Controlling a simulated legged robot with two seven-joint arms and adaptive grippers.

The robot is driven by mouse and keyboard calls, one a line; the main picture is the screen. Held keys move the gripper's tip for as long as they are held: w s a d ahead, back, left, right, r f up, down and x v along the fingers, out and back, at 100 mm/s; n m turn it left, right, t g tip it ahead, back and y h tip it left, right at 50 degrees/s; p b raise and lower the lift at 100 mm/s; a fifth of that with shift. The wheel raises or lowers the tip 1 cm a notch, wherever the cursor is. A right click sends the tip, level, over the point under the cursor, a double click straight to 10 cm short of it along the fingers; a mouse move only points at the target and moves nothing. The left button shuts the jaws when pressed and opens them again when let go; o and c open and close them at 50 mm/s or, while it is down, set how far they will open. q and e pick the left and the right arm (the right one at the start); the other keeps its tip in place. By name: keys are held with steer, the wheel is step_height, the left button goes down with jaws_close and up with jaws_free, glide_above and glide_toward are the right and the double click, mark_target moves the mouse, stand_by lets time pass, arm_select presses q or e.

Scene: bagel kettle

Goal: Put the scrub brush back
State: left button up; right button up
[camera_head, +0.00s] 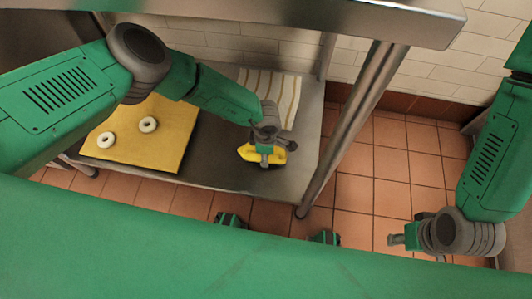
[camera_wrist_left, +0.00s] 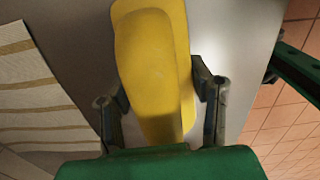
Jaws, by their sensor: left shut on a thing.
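The yellow scrub brush (camera_head: 246,153) is at the right end of the steel table (camera_head: 225,164) in the head view. My left gripper (camera_head: 265,158) is over it and shut on it. In the left wrist view the yellow brush (camera_wrist_left: 152,70) lies between the two fingers of my left gripper (camera_wrist_left: 158,95). Its underside is hidden, and I cannot tell whether it touches the table. My right gripper (camera_head: 397,239) is at the lower right, over the floor and away from the brush. I cannot make out its finger opening.
A striped towel (camera_head: 285,90) lies behind the brush and also shows in the left wrist view (camera_wrist_left: 35,90). A yellow board (camera_head: 168,135) with two bagels (camera_head: 148,124) lies on the left. A slanting steel post (camera_head: 355,125) stands right of the table.

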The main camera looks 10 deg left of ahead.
arm_select(q)
steer(key=shift+f, duration=0.5)
steer(key=o, duration=1.7)
steer(key=shift+c, duration=0.2)
